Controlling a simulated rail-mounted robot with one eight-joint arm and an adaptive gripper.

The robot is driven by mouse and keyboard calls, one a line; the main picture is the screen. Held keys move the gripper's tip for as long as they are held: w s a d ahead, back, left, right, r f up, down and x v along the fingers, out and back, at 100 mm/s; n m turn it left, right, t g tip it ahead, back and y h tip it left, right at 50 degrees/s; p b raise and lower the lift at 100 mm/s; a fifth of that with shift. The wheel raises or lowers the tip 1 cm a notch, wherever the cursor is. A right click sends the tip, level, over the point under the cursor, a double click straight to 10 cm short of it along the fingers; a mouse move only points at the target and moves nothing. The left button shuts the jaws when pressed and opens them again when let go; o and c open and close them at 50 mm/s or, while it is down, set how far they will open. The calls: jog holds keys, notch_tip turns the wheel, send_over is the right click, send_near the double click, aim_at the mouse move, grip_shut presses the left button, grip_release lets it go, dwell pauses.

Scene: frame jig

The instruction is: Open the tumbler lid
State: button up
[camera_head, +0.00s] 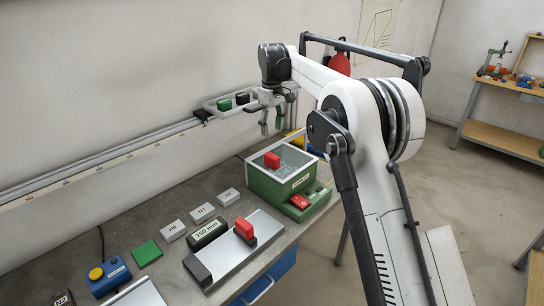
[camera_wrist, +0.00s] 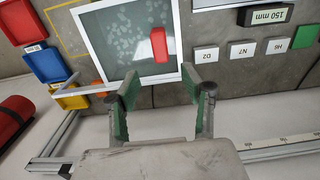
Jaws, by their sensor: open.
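The tumbler (camera_head: 270,187) is a green box on the bench with a clear, grey-framed lid (camera_head: 288,162). The lid lies shut, and a red handle (camera_head: 272,160) stands on it. In the wrist view the lid's glass (camera_wrist: 120,40) shows pale specks beneath it, with the red handle (camera_wrist: 158,45) right of its middle. My gripper (camera_head: 270,120) is above and behind the tumbler, near the wall rail. Its green-padded fingers are open and empty, and in the wrist view my gripper (camera_wrist: 160,85) points toward the lid's near edge, apart from the handle.
A control box with a red switch (camera_head: 300,201) adjoins the tumbler. Left of it are small grey blocks (camera_head: 228,197), a 150 mm block (camera_head: 207,233) and a plate with a red handle (camera_head: 245,229). Coloured bins (camera_wrist: 47,65) stand on the far side. A rail (camera_head: 100,165) runs along the wall.

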aim_at(272, 155)
notch_tip(272, 155, down, 12)
jog(key=shift+f+p, duration=0.2)
jog(key=shift+p, duration=0.45)
jog(key=shift+c, duration=0.5)
grip_shut()
